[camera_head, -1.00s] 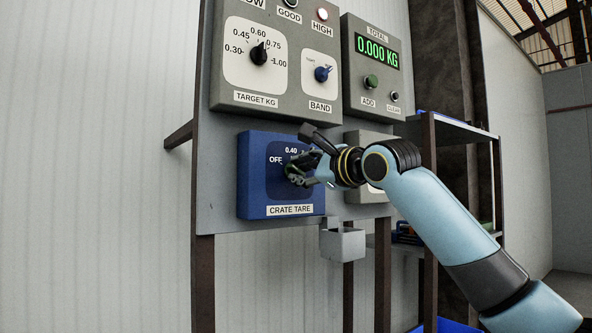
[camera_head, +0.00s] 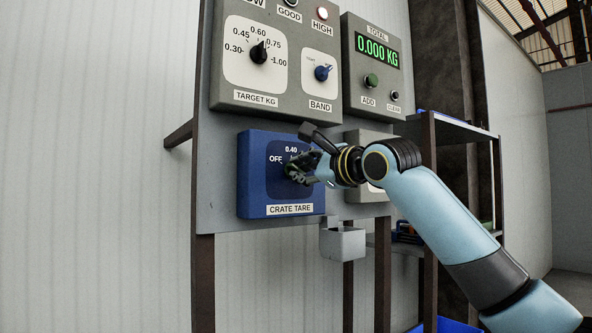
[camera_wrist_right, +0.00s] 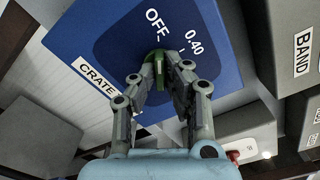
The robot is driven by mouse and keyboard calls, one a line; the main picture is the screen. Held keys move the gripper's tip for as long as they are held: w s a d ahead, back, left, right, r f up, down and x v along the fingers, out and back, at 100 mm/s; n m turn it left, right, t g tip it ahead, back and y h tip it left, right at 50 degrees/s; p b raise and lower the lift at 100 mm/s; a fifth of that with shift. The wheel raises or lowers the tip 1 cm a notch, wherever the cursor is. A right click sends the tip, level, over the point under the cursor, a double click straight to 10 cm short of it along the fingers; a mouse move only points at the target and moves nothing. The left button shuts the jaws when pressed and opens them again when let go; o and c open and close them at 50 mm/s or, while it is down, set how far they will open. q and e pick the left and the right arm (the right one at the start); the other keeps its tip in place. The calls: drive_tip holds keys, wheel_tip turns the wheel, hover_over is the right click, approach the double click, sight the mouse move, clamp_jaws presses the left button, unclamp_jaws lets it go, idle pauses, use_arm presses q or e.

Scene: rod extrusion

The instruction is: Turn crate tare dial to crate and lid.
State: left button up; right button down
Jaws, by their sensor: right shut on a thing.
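The blue crate tare box (camera_head: 252,192) is on the lower left of the panel, with OFF and 0.40 marks showing on its dark dial face. My right gripper (camera_head: 292,172) reaches it from the right and is shut on the crate tare dial, which it mostly hides in the head view. In the right wrist view the fingers (camera_wrist_right: 158,82) close around the dial knob (camera_wrist_right: 155,58), of which a small dark green part shows. Where its pointer stands cannot be told, and the lid mark is hidden. My left gripper is out of view.
Above are the target dial (camera_head: 258,52), the blue band knob (camera_head: 322,73) and the total display (camera_head: 377,51) reading 0.000 KG. The HIGH lamp (camera_head: 322,14) is lit. A small grey holder (camera_head: 343,242) sticks out below. A shelf rack (camera_head: 462,132) stands at right.

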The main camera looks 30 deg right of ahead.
drive_tip(key=shift+m+p, duration=0.4)
drive_tip(key=shift+f+m, duration=0.1)
drive_tip(key=shift+m, duration=0.5)
drive_tip(key=shift+m+p, duration=0.5)
drive_tip(key=shift+p, duration=0.25)
drive_tip(key=shift+m, duration=0.5)
